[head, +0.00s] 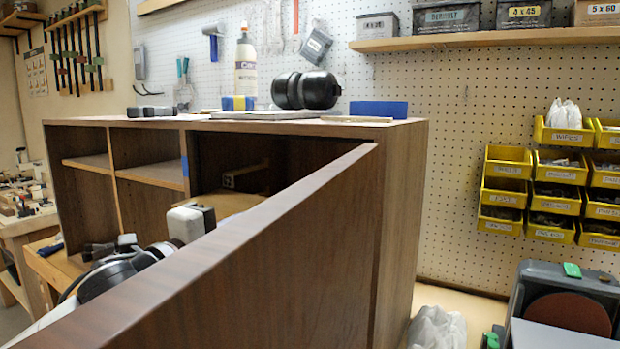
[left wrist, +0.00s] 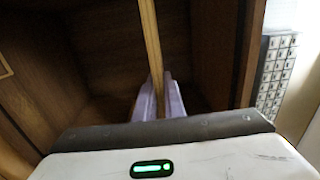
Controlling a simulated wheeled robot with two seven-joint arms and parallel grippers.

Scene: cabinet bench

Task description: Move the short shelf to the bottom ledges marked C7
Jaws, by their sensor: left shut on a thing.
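The short shelf (head: 232,201) is a pale wooden board inside the right bay of the brown cabinet (head: 400,220). My left gripper (head: 205,215) is at that bay's opening, partly behind the brown panel in front. In the left wrist view its two lavender fingers (left wrist: 158,100) are shut on the shelf's front edge (left wrist: 152,45), which runs away into the bay. A ledge (head: 246,173) with a small mark shows on the bay's inner wall above the shelf. The mark is too small to read, and the bottom ledges are hidden. My right gripper is out of view.
A large brown panel (head: 270,250), apparently an open door, blocks the view of the lower bay. Other shelves (head: 155,173) sit in the left bays. Earmuffs (head: 306,90), a bottle (head: 245,65) and a blue block (head: 379,109) stand on the cabinet top.

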